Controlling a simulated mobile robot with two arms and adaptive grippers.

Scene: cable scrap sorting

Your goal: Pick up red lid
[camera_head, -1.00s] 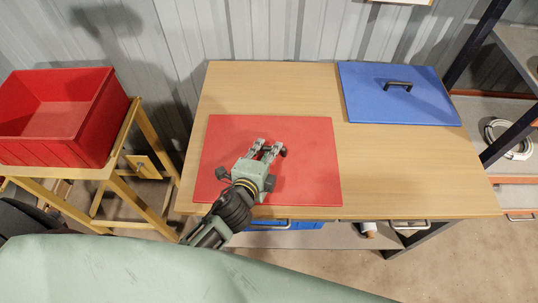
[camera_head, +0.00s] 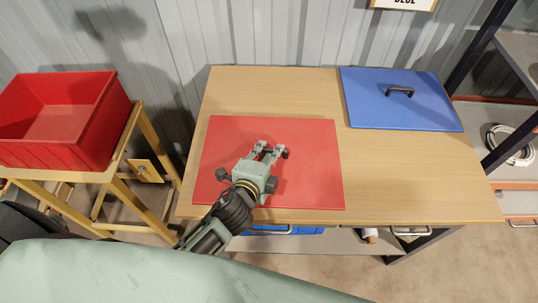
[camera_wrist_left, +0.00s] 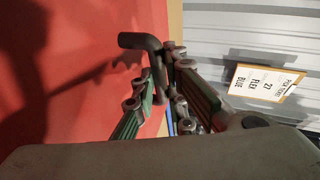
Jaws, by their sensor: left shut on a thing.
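The red lid (camera_head: 305,180) is a flat square panel at the front left of the wooden table. My left gripper (camera_head: 270,150) is over its middle and is shut on its dark handle. In the left wrist view, the dark bent handle (camera_wrist_left: 138,41) shows between the fingers of my left gripper (camera_wrist_left: 167,85), with the red lid surface (camera_wrist_left: 90,60) beside it. I cannot tell for sure whether the lid is clear of the tabletop. My right gripper is not in view.
A blue lid (camera_head: 365,105) with a black handle lies at the back right of the table (camera_head: 410,180). A red crate (camera_head: 105,115) stands on a wooden stand at the left. Shelving with a coiled white cable (camera_head: 510,145) is at the right. The table's front right is clear.

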